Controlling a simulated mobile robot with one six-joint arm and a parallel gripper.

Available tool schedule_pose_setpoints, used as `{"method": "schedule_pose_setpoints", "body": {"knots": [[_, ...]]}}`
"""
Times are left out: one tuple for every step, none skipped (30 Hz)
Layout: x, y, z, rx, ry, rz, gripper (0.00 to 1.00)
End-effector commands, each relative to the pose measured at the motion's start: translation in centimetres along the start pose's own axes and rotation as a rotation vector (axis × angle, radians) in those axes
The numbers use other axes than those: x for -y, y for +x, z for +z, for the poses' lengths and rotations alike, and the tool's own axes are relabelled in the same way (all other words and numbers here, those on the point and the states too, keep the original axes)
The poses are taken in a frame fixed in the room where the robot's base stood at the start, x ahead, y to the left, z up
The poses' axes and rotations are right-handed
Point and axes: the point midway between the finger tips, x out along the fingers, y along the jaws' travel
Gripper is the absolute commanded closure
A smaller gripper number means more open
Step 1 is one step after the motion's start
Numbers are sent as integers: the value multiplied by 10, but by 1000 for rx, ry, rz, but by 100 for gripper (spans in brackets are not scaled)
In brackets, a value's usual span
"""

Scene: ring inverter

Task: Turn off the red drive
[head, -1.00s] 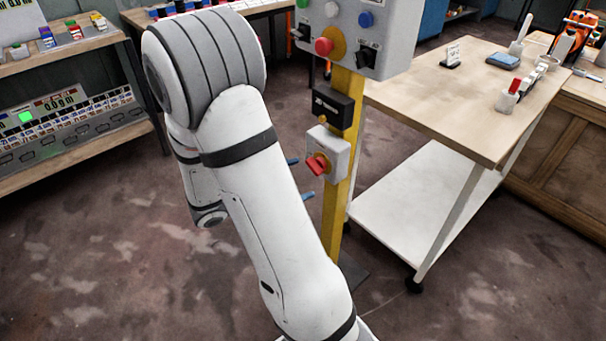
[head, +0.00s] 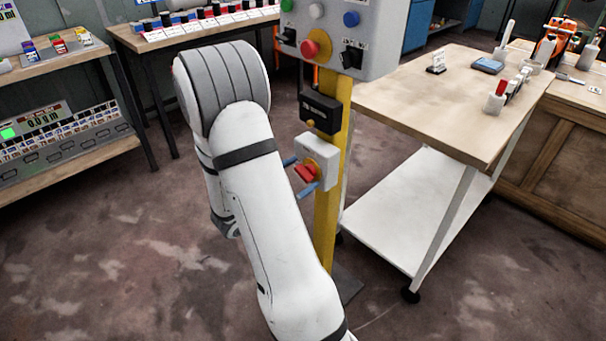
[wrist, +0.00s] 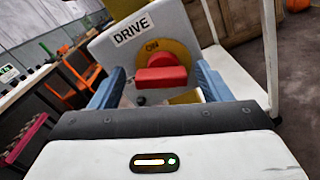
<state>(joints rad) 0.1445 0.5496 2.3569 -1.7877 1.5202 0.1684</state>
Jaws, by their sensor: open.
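The red drive switch handle (head: 305,173) is on a light grey box (head: 325,152) fixed to a yellow post. In the wrist view the red handle (wrist: 161,75) lies crosswise on a round yellow plate (wrist: 158,50) marked ON, and the box is labelled DRIVE (wrist: 133,31). My gripper (wrist: 160,88) is open. Its blue fingers stand to the left and right of the handle, with a gap on each side. In the head view the blue fingertips of my gripper (head: 299,175) show beside the handle; my arm hides the rest of it.
A black box (head: 320,112) sits just above the switch on the yellow post (head: 326,230). A grey control panel (head: 375,35) with several buttons tops the post. A wooden-topped trolley (head: 420,100) stands close on the right. Shelves are at the left; the floor between is clear.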

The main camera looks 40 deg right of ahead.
Motion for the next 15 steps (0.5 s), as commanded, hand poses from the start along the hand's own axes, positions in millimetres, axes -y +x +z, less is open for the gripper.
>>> {"method": "schedule_pose_setpoints", "body": {"knots": [[0,0,0,0,0,0,29],[0,0,0,0,0,0,29],[0,0,0,0,0,0,29],[0,0,0,0,0,0,29],[0,0,0,0,0,0,29],[0,0,0,0,0,0,29],[0,0,0,-1,0,0,31],[0,0,0,-1,0,0,33],[0,0,0,-1,0,0,36],[0,0,0,-1,0,0,39],[0,0,0,-1,0,0,41],[0,0,0,-1,0,0,45],[0,0,0,-1,0,0,47],[0,0,0,-1,0,0,50],[0,0,0,-1,0,0,53]]}}
